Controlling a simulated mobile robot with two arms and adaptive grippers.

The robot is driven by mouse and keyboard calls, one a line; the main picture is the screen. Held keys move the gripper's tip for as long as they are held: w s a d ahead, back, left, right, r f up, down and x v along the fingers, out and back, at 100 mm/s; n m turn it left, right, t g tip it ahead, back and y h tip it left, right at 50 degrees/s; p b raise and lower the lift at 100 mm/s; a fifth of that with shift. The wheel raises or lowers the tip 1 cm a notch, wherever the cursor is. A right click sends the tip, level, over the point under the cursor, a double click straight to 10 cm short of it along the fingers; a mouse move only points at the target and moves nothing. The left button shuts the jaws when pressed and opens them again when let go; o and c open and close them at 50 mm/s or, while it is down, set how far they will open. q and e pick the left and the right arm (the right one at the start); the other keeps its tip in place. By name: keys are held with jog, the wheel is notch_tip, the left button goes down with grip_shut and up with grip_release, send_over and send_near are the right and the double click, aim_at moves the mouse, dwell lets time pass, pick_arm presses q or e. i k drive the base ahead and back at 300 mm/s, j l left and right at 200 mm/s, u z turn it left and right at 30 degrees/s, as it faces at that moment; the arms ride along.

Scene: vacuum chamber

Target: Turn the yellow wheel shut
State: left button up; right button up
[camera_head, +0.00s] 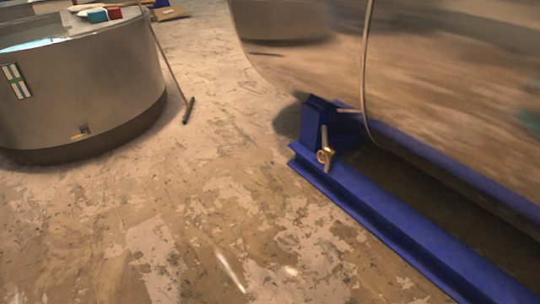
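A small brass-yellow fitting (325,155) sits at the blue frame under the large metal chamber, right of the middle of the head view. A thin upright stem stands by it. It is too small to tell whether it is the yellow wheel, and no other yellow wheel is clear in view. Neither of my grippers shows in this view.
The shiny metal chamber (420,70) fills the upper right, with a thin hanging pipe (363,80). Its blue frame (400,225) lies low on the floor. A round metal tank (90,85) stands at left beside a leaning rod (188,110). The worn floor (190,220) between is clear.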

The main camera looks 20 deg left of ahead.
aim_at(323, 156)
jog(key=u, duration=0.2)
jog(key=i+u, duration=0.15)
jog(key=i, duration=0.95)
